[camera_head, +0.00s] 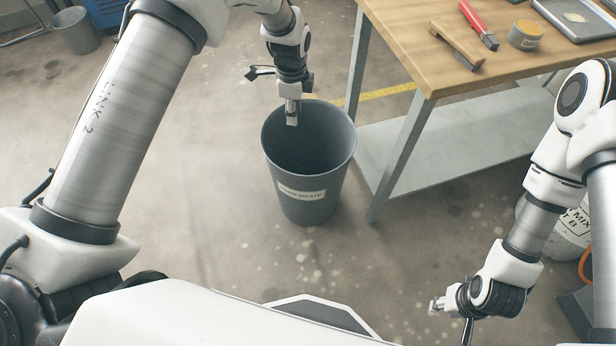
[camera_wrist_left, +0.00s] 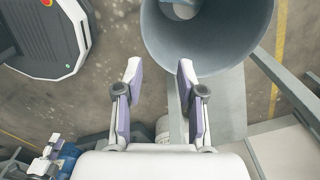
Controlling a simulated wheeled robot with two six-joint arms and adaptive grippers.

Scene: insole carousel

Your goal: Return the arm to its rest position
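My left gripper (camera_head: 291,119) hangs from its arm with its fingers pointing down, over the mouth of a dark grey waste bin (camera_head: 310,205). In the left wrist view the two fingers of the left gripper (camera_wrist_left: 159,72) are apart with nothing between them. The bin's open mouth shows beyond them in that view (camera_wrist_left: 215,42). A pale rounded shape lies deep inside the bin; I cannot tell what it is. My right gripper (camera_head: 437,303) is low at the lower right, clear of the bin; its fingers are too small to judge.
A wooden-topped workbench (camera_head: 405,45) with a lower metal shelf (camera_head: 440,140) stands right of the bin. On it are a wooden-handled tool (camera_head: 457,45), a red-handled tool (camera_head: 478,22) and a tin (camera_head: 525,35). A labelled bucket (camera_head: 570,232) stands at right. Floor left of the bin is clear.

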